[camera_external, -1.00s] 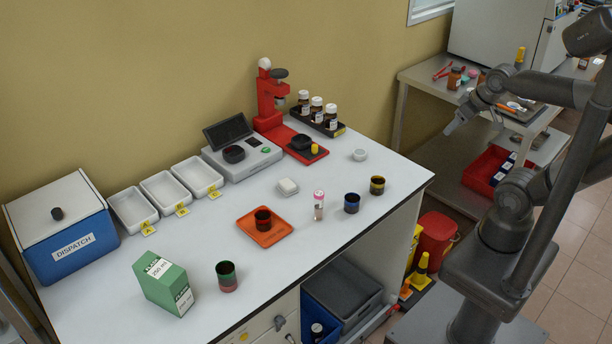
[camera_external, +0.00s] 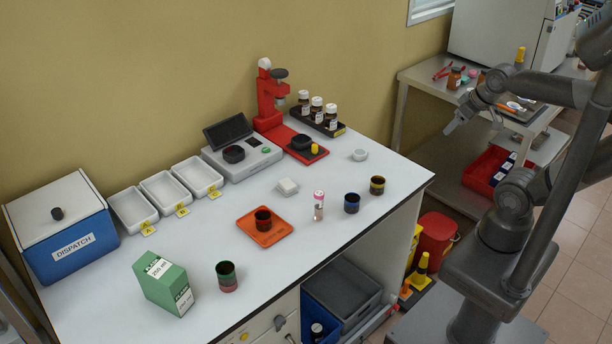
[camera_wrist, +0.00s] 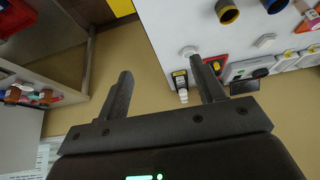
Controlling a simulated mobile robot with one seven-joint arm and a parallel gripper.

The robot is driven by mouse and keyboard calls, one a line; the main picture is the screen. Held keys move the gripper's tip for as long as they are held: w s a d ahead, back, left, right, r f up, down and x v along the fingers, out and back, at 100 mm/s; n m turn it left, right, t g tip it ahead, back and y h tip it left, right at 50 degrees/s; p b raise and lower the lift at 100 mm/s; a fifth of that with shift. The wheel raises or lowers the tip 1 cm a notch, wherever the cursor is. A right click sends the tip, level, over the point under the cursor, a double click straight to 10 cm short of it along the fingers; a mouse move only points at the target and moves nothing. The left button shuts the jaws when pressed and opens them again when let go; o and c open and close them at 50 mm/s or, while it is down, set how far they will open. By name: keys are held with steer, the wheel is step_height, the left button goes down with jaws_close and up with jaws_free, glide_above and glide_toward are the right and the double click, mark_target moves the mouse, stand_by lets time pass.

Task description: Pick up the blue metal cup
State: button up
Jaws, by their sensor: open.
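The blue metal cup (camera_external: 352,203) stands upright on the white bench, with a dark inside and a blue band. In the wrist view the blue cup (camera_wrist: 272,6) shows at the top edge, partly cut off, beside the yellow-banded cup (camera_wrist: 228,13). My gripper (camera_external: 450,131) is up in the air beyond the bench's right end, apart from the cup. In the wrist view its two fingers (camera_wrist: 163,80) are spread with nothing between them.
An orange tray (camera_external: 246,233) holding a reddish cup lies left of the vial. A side table (camera_external: 409,80) stands at the right. The bench around the blue cup's front is clear.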

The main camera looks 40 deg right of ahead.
steer(key=shift+o, duration=0.5)
steer(key=n+g, duration=0.6)
glide_above(352, 201)
steer(key=a, duration=0.2)
step_height(352, 201, down, 11)
steer(key=f, duration=0.4)
steer(key=shift+s+f, duration=0.3)
steer(key=shift+s, duration=0.05)
steer(key=shift+s+d+f, duration=0.15)
steer(key=shift+f, duration=1.35)
steer(key=shift+s+d+f, duration=0.1)
steer(key=shift+f, duration=1.4)
steer(key=shift+c, duration=0.4)
steer(key=c, duration=1)
